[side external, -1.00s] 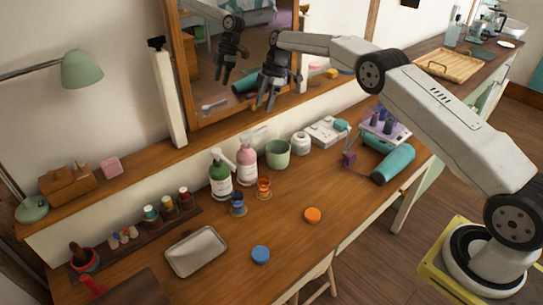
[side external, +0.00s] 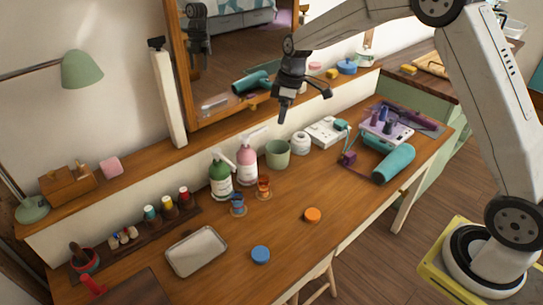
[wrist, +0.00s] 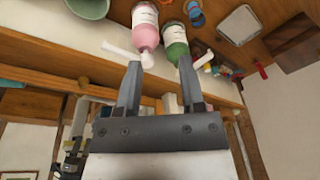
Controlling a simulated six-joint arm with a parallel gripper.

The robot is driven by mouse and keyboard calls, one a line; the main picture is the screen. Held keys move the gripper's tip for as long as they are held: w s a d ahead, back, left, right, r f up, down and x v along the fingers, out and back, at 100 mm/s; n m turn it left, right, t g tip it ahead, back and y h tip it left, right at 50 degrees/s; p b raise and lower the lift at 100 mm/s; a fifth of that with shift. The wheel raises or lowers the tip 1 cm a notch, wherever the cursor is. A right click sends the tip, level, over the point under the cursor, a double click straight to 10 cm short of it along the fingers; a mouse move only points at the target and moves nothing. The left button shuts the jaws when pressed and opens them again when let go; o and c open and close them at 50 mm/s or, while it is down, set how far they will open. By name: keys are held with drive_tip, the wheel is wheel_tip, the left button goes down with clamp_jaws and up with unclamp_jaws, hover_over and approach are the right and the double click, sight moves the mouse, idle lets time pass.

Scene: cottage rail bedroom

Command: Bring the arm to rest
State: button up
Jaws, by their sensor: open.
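My gripper (side external: 304,104) is in the air above the back of the wooden desk (side external: 285,228), in front of the mirror (side external: 235,60). Its dark fingers are spread apart with nothing between them. In the wrist view my gripper (wrist: 160,78) is also open and empty. Beyond its fingertips there, a pink pump bottle (wrist: 146,25) and a green pump bottle (wrist: 175,38) appear. The green bottle (side external: 220,178) and pink bottle (side external: 247,164) stand upright on the desk, below and left of my gripper and apart from it.
A green cup (side external: 278,154), white jar (side external: 300,142) and teal cylindrical item (side external: 393,164) stand or lie along the desk. A metal tray (side external: 196,251), blue disc (side external: 260,254) and orange disc (side external: 312,215) lie nearer the front. A green lamp (side external: 82,70) stands left. The desk's front middle is mostly clear.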

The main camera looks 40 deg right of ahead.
drive_tip(key=s+a+f+m+h, duration=0.1)
drive_tip(key=s+m, duration=0.3)
drive_tip(key=s, duration=0.8)
drive_tip(key=s+a+f+m+t, duration=0.1)
drive_tip(key=s+m, duration=0.3)
drive_tip(key=s, duration=0.9)
drive_tip(key=shift+f+t+h, duration=0.3)
drive_tip(key=shift+h, duration=0.1)
drive_tip(key=shift+a, duration=0.1)
